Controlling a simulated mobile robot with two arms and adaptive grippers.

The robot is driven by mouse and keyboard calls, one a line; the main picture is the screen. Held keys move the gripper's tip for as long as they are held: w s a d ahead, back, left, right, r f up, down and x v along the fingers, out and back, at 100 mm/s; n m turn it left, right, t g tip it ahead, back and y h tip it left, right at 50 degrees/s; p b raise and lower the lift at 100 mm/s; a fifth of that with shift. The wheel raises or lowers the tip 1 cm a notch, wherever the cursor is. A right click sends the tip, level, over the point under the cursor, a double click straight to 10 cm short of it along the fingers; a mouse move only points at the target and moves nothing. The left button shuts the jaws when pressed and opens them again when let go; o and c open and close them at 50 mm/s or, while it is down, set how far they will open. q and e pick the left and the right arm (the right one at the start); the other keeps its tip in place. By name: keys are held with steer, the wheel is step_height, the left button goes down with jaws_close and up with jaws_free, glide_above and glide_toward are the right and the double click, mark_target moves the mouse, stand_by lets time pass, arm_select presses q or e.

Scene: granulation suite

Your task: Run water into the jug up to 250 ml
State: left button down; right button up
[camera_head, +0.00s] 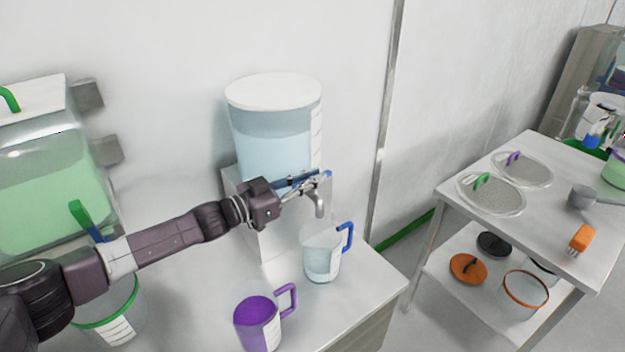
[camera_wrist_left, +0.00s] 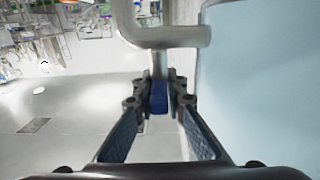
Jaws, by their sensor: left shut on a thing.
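The clear jug (camera_head: 321,262) with a blue handle stands upright on the counter under the spout of the water tank (camera_head: 275,150). Pale bluish water shows in the jug's lower part; I cannot read its scale. The tank is a clear cylinder with a white lid, partly full, on a white stand. My left gripper (camera_head: 318,182) is at the tap beside the tank. In the left wrist view it (camera_wrist_left: 159,100) is shut on the blue tap lever (camera_wrist_left: 159,98), below the grey spout pipe (camera_wrist_left: 165,37). My right gripper is not in view.
A purple-handled jug (camera_head: 258,322) with purple contents stands in front on the counter (camera_head: 350,300). A tank of green liquid (camera_head: 45,190) is at the left, above a green-rimmed vessel (camera_head: 112,318). A steel trolley (camera_head: 535,215) with sieves stands at the right, beyond a floor gap.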

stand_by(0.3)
arm_select(q)
steer(key=c, duration=2)
jaws_free()
steer(key=shift+o, duration=0.2)
steer(key=v, duration=1.2)
